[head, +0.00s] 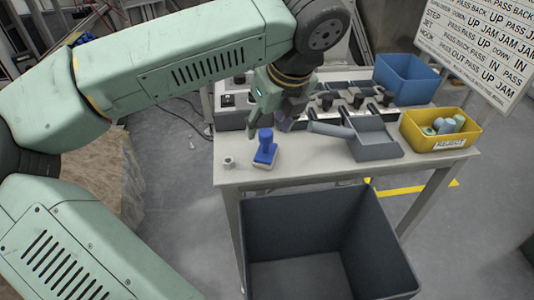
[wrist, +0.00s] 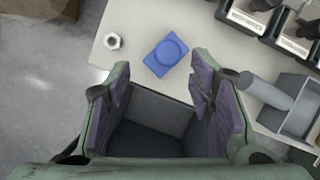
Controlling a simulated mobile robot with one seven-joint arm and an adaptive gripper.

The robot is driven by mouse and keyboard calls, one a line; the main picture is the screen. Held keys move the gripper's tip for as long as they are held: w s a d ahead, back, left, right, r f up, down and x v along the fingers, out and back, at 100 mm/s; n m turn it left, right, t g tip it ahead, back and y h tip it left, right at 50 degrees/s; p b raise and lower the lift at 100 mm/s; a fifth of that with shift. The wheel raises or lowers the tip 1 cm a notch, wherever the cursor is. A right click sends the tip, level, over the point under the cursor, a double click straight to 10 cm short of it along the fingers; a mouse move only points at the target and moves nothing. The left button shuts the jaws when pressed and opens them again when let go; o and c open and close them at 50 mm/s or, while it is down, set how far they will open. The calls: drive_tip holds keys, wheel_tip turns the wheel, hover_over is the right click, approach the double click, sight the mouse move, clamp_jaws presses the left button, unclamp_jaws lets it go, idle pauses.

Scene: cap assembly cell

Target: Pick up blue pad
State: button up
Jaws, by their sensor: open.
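The blue pad (head: 265,150) lies on the near left part of the white table (head: 330,166). It has an upright round knob on a flat base. In the wrist view the blue pad (wrist: 166,54) is seen from above, ahead of the fingertips and between their lines. My gripper (head: 270,112) is above the table, over and slightly behind the pad in the head view. In the wrist view my gripper (wrist: 160,75) has its purple-lined fingers spread wide with nothing between them. The gripper does not touch the pad.
A small nut (head: 228,162) lies left of the pad. A grey scoop (head: 374,141) with a thick handle, a yellow bin (head: 440,142) of parts and a blue bin (head: 407,78) stand to the right. A large dark bin (head: 320,215) is in front of the table.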

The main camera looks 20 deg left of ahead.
sight(266, 132)
drive_tip(key=x, duration=0.2)
drive_tip(key=w+x, duration=0.1)
drive_tip(key=x, duration=0.1)
drive_tip(key=shift+d+f, duration=0.1)
drive_tip(key=shift+d, duration=0.05)
drive_tip(key=shift+w+a+f, duration=0.2)
drive_tip(key=shift+f, duration=0.4)
drive_tip(key=shift+c, duration=0.4)
clamp_jaws()
